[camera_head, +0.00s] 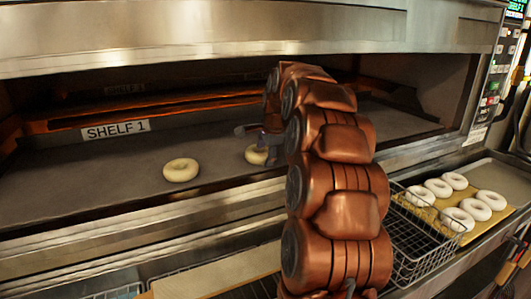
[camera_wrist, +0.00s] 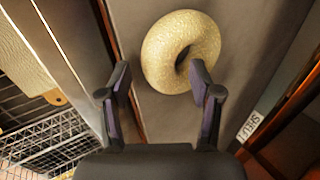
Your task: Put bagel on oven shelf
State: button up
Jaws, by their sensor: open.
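A pale bagel (camera_head: 256,155) lies on the oven shelf (camera_head: 100,185) in the head view, partly hidden by my gripper (camera_head: 258,135). A second pale bagel (camera_head: 181,170) lies flat on the same shelf to its left. In the wrist view, my gripper (camera_wrist: 158,85) is open with nothing between its fingers. One bagel (camera_wrist: 181,50) shows large there, just beyond the fingertips. The right finger overlaps its lower edge and hole; I cannot tell whether they touch.
A SHELF 1 label (camera_head: 115,130) stands behind the shelf. Several white bagels (camera_head: 478,208) lie on a board in a tray at the right. An empty wire basket (camera_head: 412,245) is beside them. The oven's upper front hangs over the opening. The left part of the shelf is clear.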

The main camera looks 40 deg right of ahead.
jog(key=shift+r, duration=0.15)
jog(key=b+v, duration=0.2)
jog(key=v, duration=0.9)
jog(key=shift+s+a+r, duration=0.15)
jog(key=shift+s+r, duration=0.05)
jog(key=shift+r, duration=0.15)
jog(key=s+a+f+n+g+y, duration=0.1)
jog(key=s+a+f+n, duration=0.25)
jog(key=a, duration=0.35)
jog(key=s+a+f+n+g, duration=0.1)
jog(key=s+a+f+n, duration=0.3)
jog(key=a, duration=0.4)
jog(key=s+a+f+n+g+y, duration=0.1)
jog(key=s+a+f+n, duration=0.1)
jog(key=a+f+n, duration=0.4)
jog(key=s+a+f+n+g, duration=0.1)
jog(key=s+a+f+n, duration=0.1)
jog(key=s, duration=0.6)
jog(key=s+a+f+n+g, duration=0.2)
jog(key=s+a+f+n, duration=0.1)
jog(key=s+a+f, duration=0.2)
jog(key=s+a+f+n+g, duration=0.1)
jog(key=s+a+f+n, duration=0.2)
jog(key=s+f, duration=0.3)
jog(key=s, duration=0.4)
jog(key=shift+s+a+f, duration=0.15)
jog(key=shift+s+a, duration=0.05)
jog(key=shift+s, duration=0.1)
